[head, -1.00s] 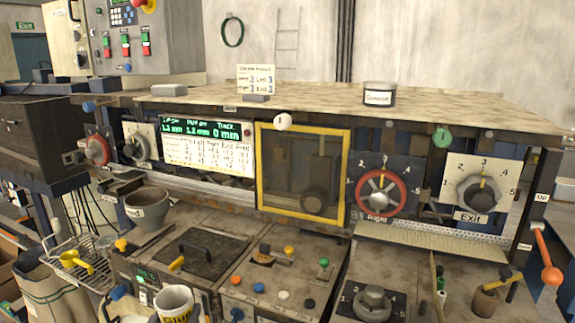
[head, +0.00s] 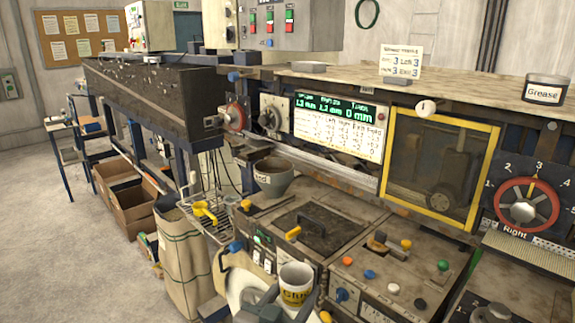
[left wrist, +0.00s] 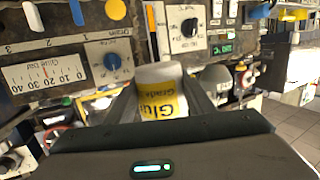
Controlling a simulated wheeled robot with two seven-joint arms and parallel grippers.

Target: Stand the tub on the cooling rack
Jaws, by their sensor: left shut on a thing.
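The tub (head: 296,275), white with a yellow label reading "Glue", is upright at the bottom of the head view. It also shows in the left wrist view (left wrist: 160,78). My left gripper (head: 292,299) is shut on it, one finger on each side, in front of the machine's control panels. The cooling rack (head: 222,232) appears to be the wire shelf at the machine's left end, left of and beyond the tub. A yellow scoop (head: 204,211) lies on it and covers part of it. My right gripper is out of view.
A grey pot (head: 273,180) stands behind the panels, right of the rack. A dark lidded panel (head: 310,228) and a panel with knobs and levers (head: 385,275) lie nearby. A sack (head: 187,250) stands below the rack. Open floor (head: 60,260) is at the left.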

